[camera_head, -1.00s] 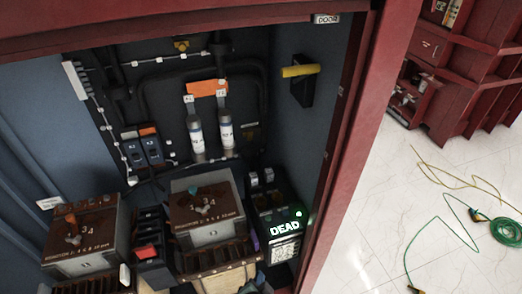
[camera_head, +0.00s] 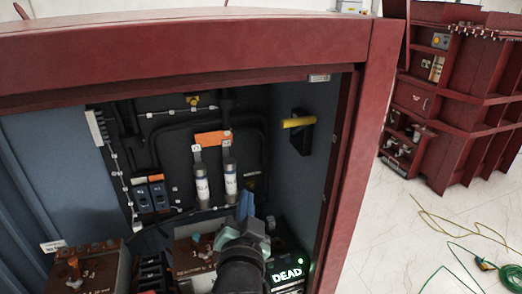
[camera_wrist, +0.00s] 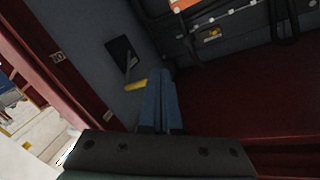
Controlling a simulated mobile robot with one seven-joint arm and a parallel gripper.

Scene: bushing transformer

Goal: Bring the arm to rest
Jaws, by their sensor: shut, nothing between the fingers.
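My gripper (camera_head: 245,205) is inside the open red cabinet (camera_head: 200,50), in front of its lower right part. Its blue fingers are together and hold nothing; they also show in the wrist view (camera_wrist: 160,100). In the head view my gripper and wrist cover part of the right brown block (camera_head: 190,262) and stand just left of the lit "DEAD" display (camera_head: 288,274). I cannot tell whether the fingers touch anything. In the wrist view they appear beside a yellow handle (camera_wrist: 136,85), with space behind them.
The yellow handle (camera_head: 299,122) is on the right inner wall. Two white cylinders (camera_head: 202,186) hang at the back below an orange plate (camera_head: 212,138). Another brown block (camera_head: 85,272) sits lower left. Outside, green and yellow cables (camera_head: 470,255) lie on pale floor by another red cabinet (camera_head: 450,110).

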